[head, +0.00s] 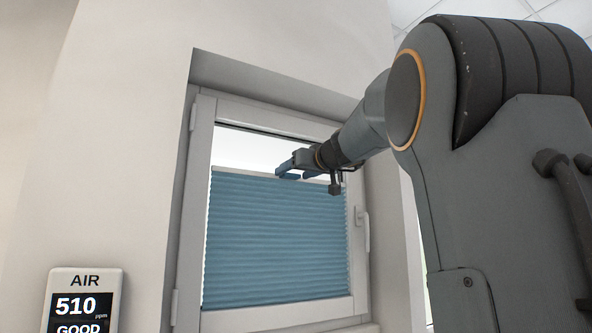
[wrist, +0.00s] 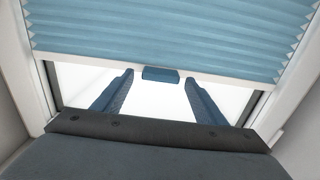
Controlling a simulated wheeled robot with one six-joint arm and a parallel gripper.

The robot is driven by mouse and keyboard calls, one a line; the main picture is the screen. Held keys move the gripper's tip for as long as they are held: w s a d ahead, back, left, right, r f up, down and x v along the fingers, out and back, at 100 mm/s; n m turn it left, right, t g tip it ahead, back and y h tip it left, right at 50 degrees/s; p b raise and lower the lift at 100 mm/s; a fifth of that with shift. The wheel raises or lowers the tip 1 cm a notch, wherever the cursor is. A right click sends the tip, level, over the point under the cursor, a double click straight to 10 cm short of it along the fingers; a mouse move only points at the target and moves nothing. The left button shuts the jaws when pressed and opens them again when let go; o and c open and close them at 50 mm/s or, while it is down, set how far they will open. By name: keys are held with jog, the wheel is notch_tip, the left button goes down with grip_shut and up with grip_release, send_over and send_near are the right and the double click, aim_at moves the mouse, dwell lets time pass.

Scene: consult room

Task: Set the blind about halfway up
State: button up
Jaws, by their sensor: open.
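The blue pleated blind (head: 270,245) hangs in the white window and covers roughly the lower three quarters of the pane, with a bright gap above its pale top rail (head: 235,173). In the wrist view the pleats (wrist: 170,30) fill the top of the picture, with the pale rail (wrist: 100,62) below them. A small blue tab (wrist: 160,75) sits at the middle of the rail. My gripper (head: 292,172) is open at the rail. In the wrist view its two blue fingers stand on either side of the tab, apart from it. The head view hides the tab behind my gripper.
The white window frame (head: 195,200) sits in a deep recess, with a handle (head: 364,230) on its right side. An air monitor (head: 85,300) reading 510 ppm, GOOD, is on the wall at lower left. The wall left of the window is otherwise bare.

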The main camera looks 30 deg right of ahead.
jog(key=c, duration=1.5)
notch_tip(320, 180, down, 14)
jog(key=b, duration=1.9)
jog(key=shift+r, duration=0.15)
jog(key=o, duration=1.5)
